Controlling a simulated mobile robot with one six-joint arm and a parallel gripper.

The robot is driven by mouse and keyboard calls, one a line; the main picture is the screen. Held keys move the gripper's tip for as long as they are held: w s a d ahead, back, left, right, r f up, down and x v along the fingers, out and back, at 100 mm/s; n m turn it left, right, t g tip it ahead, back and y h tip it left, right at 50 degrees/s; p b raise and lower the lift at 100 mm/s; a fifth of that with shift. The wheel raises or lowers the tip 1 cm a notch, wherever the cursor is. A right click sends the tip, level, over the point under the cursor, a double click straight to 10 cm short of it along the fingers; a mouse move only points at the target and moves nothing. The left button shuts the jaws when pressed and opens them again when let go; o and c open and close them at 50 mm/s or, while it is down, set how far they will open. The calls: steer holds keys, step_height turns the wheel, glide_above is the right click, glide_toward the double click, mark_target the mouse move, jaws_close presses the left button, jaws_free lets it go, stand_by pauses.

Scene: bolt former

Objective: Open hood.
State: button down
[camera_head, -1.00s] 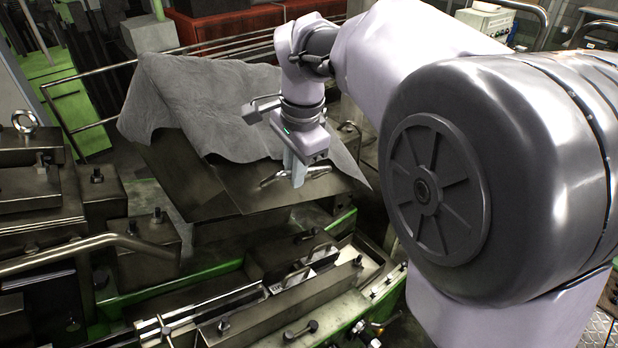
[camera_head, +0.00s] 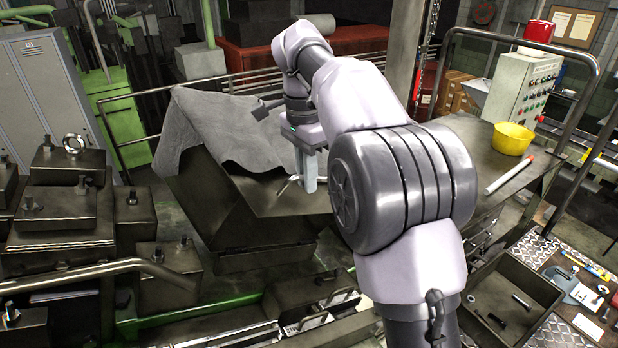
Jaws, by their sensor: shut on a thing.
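The hood (camera_head: 232,228) is a dark metal box-like cover in the middle of the camera_head view, tilted up so that its front face shows. A grey cloth (camera_head: 207,130) is draped over its top and left side. A light metal handle (camera_head: 289,184) sits on the hood's upper plate near its right part. My gripper (camera_head: 308,184) points down at this handle and is shut on it. The fingers and my arm hide part of the handle and the hood's right edge.
A bent rail (camera_head: 120,266) and bolted blocks (camera_head: 65,200) stand at the left. A table with a yellow bowl (camera_head: 511,138) and a white rod (camera_head: 508,175) is at the right. An open bin (camera_head: 515,297) is at the lower right. A red box (camera_head: 250,58) stands behind.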

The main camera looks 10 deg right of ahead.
steer(key=c, duration=1.8)
jaws_free()
steer(key=shift+a, duration=0.1)
steer(key=o, duration=0.3)
steer(key=shift+w+f, duration=0.1)
steer(key=shift+o, duration=0.2)
steer(key=shift+w+a, duration=0.1)
steer(key=shift+a, duration=0.05)
steer(key=shift+r, duration=0.25)
step_height(320, 180, up, 7)
steer(key=shift+w, duration=0.2)
